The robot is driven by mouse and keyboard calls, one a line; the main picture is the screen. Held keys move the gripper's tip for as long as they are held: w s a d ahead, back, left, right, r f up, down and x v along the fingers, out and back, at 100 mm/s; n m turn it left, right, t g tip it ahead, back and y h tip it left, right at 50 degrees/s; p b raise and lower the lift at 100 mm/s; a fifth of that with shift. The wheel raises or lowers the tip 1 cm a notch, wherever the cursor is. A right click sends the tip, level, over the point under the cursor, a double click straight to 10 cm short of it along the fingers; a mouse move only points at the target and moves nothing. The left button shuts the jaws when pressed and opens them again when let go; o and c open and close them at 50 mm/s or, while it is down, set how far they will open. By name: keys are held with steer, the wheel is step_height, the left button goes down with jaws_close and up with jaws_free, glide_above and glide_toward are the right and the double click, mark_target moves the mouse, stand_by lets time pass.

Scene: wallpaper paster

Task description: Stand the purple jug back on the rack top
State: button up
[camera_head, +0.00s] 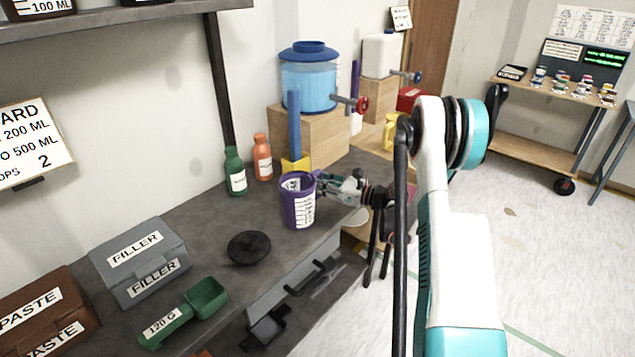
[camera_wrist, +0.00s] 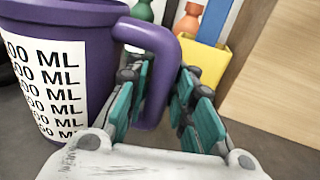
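The purple jug (camera_head: 297,202) is upright over the dark bench, near its front edge, with a white ML scale label. I cannot tell whether its base touches the bench. In the wrist view the jug (camera_wrist: 92,22) fills the left side, with its handle (camera_wrist: 152,45) towards my gripper. My gripper (camera_wrist: 162,95) has its teal-padded fingers on both sides of the handle, and the handle fills the gap between them. In the head view my gripper (camera_head: 338,188) reaches the jug from the right. I cannot make out for certain which surface is the rack top.
On the bench (camera_head: 215,225) are a black disc (camera_head: 249,248), a grey filler box (camera_head: 140,260), a green scoop (camera_head: 195,312), and green (camera_head: 235,172) and orange (camera_head: 262,158) bottles. A wooden box (camera_head: 312,137) with a blue tank (camera_head: 309,80) stands behind the jug. A shelf (camera_head: 110,17) overhangs upper left.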

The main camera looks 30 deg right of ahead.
steer(key=shift+o, duration=0.8)
steer(key=shift+r, duration=0.15)
steer(key=shift+s+d, duration=0.2)
steer(key=shift+s, duration=0.05)
steer(key=p+v, duration=0.4)
steer(key=v, duration=0.7)
steer(key=shift+s, duration=0.2)
